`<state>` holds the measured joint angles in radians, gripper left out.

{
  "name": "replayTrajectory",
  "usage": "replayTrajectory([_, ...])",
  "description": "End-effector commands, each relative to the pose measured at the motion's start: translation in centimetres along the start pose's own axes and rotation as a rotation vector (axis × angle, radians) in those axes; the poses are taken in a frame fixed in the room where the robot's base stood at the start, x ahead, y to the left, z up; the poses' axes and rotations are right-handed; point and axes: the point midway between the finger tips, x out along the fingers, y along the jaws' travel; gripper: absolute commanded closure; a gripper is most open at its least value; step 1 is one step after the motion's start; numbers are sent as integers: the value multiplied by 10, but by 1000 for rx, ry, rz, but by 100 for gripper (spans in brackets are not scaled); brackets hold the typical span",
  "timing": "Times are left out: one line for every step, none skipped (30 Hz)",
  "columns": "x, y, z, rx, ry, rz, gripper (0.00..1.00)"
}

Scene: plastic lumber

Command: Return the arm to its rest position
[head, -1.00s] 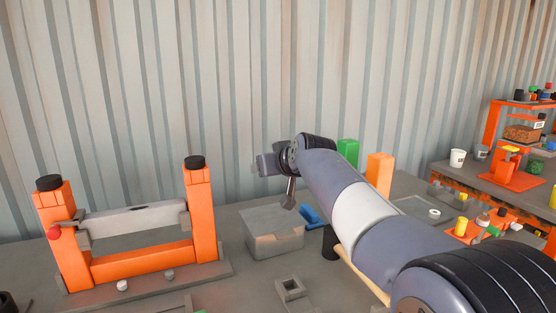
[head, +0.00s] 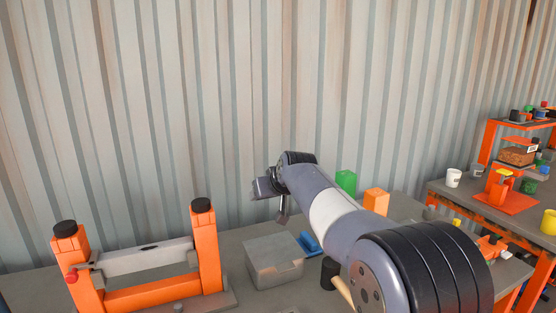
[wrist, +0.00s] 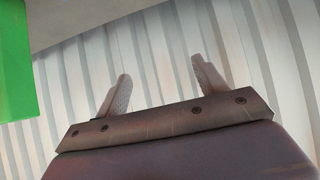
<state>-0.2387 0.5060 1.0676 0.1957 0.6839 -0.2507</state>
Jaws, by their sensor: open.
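My arm reaches from the lower right of the head view up toward the middle, above the grey table (head: 235,240). My gripper is at its far end in front of the corrugated wall, and its fingers are hard to make out there. In the wrist view my gripper (wrist: 162,85) shows two fingers spread apart with nothing between them. Behind the fingers is only the striped wall (wrist: 150,50).
A grey box (head: 273,262), a blue piece (head: 310,244), a green block (head: 346,182) and an orange block (head: 376,200) are around my arm. A second bench (head: 460,204) at right holds cups and orange stands.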

Motion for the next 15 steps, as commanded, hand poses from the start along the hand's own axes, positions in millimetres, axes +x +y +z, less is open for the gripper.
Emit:
replayTrajectory([-2, 0, -6, 0, -13, 0, 33])
replayTrajectory([-1, 1, -6, 0, -21, 0, 33])
replayTrajectory([0, 1, -7, 0, -31, 0, 33])
replayTrajectory([1, 1, -8, 0, -38, 0, 33])
replayTrajectory([1, 2, -9, 0, -45, 0, 33])
replayTrajectory([2, 2, -10, 0, -53, 0, 33])
replayTrajectory([3, 3, -11, 0, -60, 0, 33])
replayTrajectory([4, 3, -11, 0, -67, 0, 33])
replayTrajectory([5, 4, -12, 0, -76, -1, 33])
replayTrajectory([5, 4, -12, 0, -82, 0, 33])
replayTrajectory([6, 4, -13, 0, -87, 0, 33])
replayTrajectory([7, 5, -13, 0, -93, 0, 33])
replayTrajectory([7, 5, -13, 0, -97, 0, 33])
replayTrajectory([8, 6, -13, 0, -101, 0, 33])
replayTrajectory([9, 6, -13, 0, -106, 0, 33])
